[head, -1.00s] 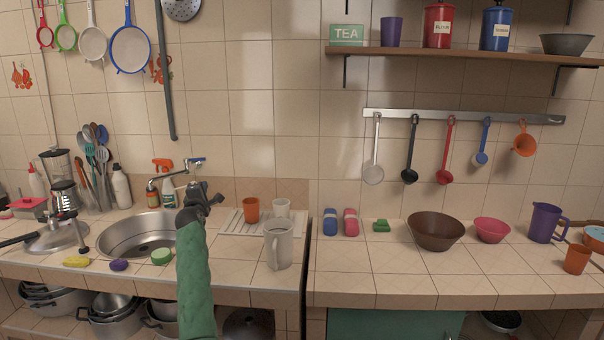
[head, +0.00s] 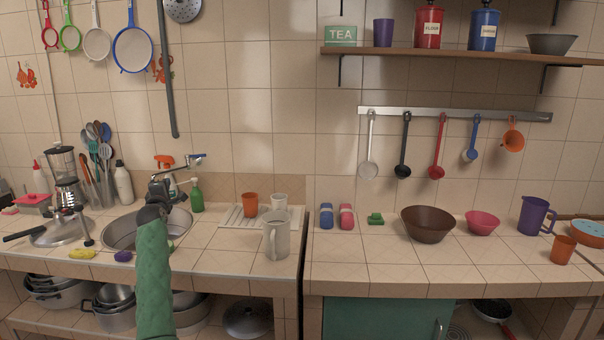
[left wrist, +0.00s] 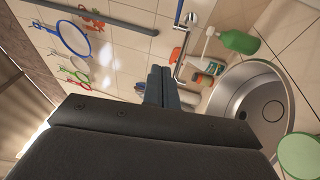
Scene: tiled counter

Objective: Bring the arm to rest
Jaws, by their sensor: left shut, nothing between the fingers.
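My left gripper (head: 161,184) is in front of the sink (head: 120,232) in the head view, at the end of my green-sleeved arm. In the left wrist view its two dark fingers (left wrist: 161,84) lie together, shut and empty. It touches no object that I can see. It covers part of the sink and the tap area behind it. My right gripper is in neither view.
A green bottle (head: 196,196) stands right of my gripper, behind the sink. A grey mug (head: 276,239) stands on the counter further right. A blender (head: 65,180) and utensils stand left. The counter front right of the mug is clear.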

